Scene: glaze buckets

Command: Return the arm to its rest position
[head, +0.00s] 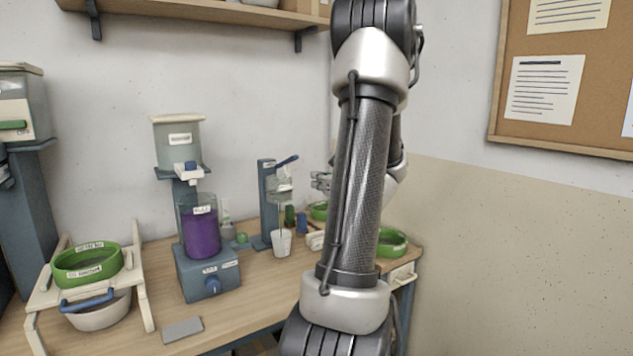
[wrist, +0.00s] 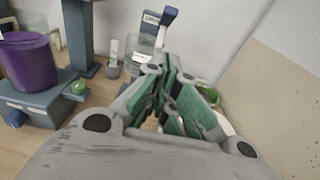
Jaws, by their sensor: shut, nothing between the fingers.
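My arm stands up through the middle of the head view and hides part of the bench behind it. My gripper (wrist: 172,85) shows in the wrist view with its green-padded fingers together and nothing between them. In the head view only a small part of my gripper (head: 321,181) shows to the left of the arm, above the back of the bench. My gripper appears to be clear of the bench things, though the gap behind the arm is hidden.
On the bench (head: 265,290) stand a purple-filled bucket (head: 201,233) on a blue base, a blue dispenser stand (head: 268,200), a white cup (head: 281,243) and a green sieve (head: 87,265) on a rack. Another green sieve (head: 393,243) stands right of my arm. A shelf (head: 220,12) hangs above.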

